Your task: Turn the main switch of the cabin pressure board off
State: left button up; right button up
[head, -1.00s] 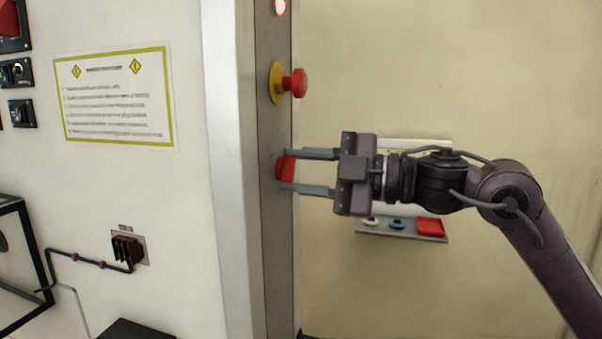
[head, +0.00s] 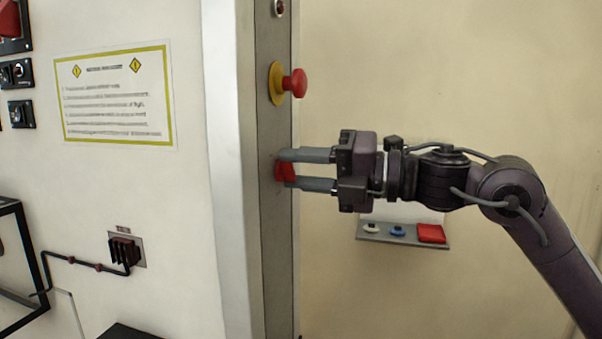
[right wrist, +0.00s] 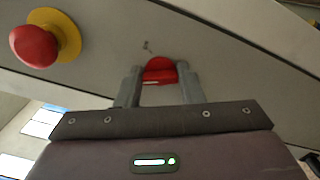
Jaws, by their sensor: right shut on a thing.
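The red main switch (head: 284,171) sits on the narrow grey side face of the cabinet, below the emergency knob. My right gripper (head: 287,170) comes in from the right, with its two fingers shut on the switch. In the right wrist view the red switch (right wrist: 159,71) shows between the two grey fingertips (right wrist: 160,80). The fingers partly cover it. The small indicator lamp (head: 279,8) at the top of the strip looks dark. My left gripper is not in view.
A red mushroom knob (head: 294,83) on a yellow base stands out just above my right gripper; it also shows in the right wrist view (right wrist: 34,46). A warning sign (head: 115,98) is at left.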

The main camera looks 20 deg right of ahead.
jog(key=shift+f+n, duration=0.1)
jog(key=shift+n, duration=1.8)
jog(key=o, duration=1)
jog(key=b+v, duration=0.4)
jog(key=v, duration=0.4)
jog(key=shift+a, duration=0.1)
